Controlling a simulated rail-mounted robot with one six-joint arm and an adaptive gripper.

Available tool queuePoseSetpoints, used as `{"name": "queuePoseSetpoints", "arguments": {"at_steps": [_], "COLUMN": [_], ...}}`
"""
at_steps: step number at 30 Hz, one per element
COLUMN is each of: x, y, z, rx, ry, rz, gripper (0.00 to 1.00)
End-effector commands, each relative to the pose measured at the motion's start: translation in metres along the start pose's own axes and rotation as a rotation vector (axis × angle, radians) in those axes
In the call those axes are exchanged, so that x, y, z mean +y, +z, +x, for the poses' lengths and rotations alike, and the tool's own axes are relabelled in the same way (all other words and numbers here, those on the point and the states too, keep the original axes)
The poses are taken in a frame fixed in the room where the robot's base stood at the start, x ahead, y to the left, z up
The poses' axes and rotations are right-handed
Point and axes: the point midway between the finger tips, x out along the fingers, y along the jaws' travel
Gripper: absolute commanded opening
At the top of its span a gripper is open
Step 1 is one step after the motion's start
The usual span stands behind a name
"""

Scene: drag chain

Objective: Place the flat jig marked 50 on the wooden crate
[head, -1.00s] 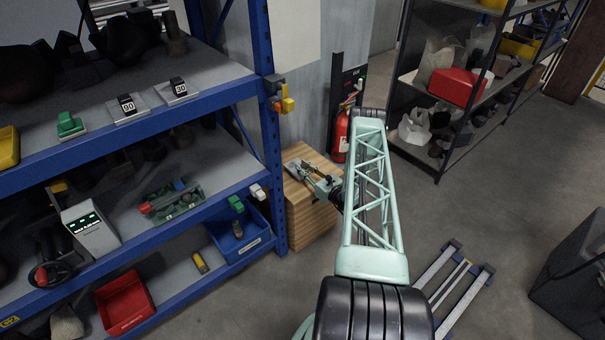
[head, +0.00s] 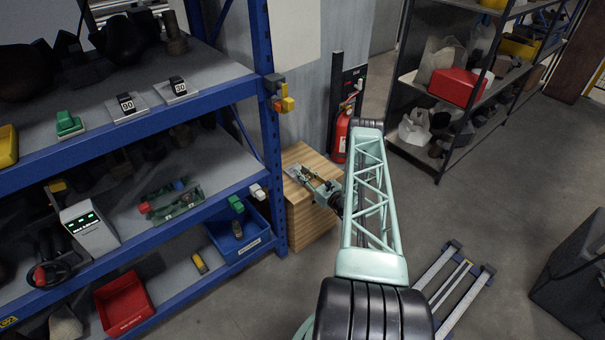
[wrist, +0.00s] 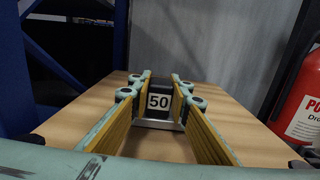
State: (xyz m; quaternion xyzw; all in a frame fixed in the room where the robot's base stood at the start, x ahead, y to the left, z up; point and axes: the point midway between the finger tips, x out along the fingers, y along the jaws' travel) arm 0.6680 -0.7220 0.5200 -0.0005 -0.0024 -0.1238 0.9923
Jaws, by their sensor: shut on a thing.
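The wooden crate (head: 311,222) stands on the floor just right of the blue shelving. My gripper (head: 306,175) is over its top. In the wrist view my gripper (wrist: 160,98) is shut on the flat jig marked 50 (wrist: 160,102), a dark upright block with a white label on a flat metal plate. The yellow-lined fingers sit on both sides of the block. The plate is over the crate top (wrist: 238,128), very low; I cannot tell whether it touches the wood. In the head view the jig shows only small, partly hidden by my gripper.
Two similar numbered jigs, one on the left (head: 128,108) and one on the right (head: 177,89), lie on the upper shelf. A red fire extinguisher (head: 341,138) stands behind the crate; the blue rack post (head: 272,150) is close on its left. A grey wall is behind.

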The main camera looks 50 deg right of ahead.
Motion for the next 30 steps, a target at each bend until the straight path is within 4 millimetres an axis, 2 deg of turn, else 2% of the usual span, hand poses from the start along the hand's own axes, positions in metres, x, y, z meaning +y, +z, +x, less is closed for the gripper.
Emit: {"name": "queuePoseSetpoints", "arguments": {"at_steps": [12, 13, 17, 30], "x": [-0.0003, 0.0002, 0.0001, 0.0002], "y": [-0.0019, -0.0029, -0.0021, -0.001], "z": [0.0002, -0.0001, -0.0001, -0.0001], "rx": [-0.001, 0.0, 0.0, 0.0], "ry": [0.0, 0.0, 0.0, 0.0], "rz": [0.0, 0.001, 0.0, 0.001], "gripper": [0.0, 0.18, 0.3, 0.31]}}
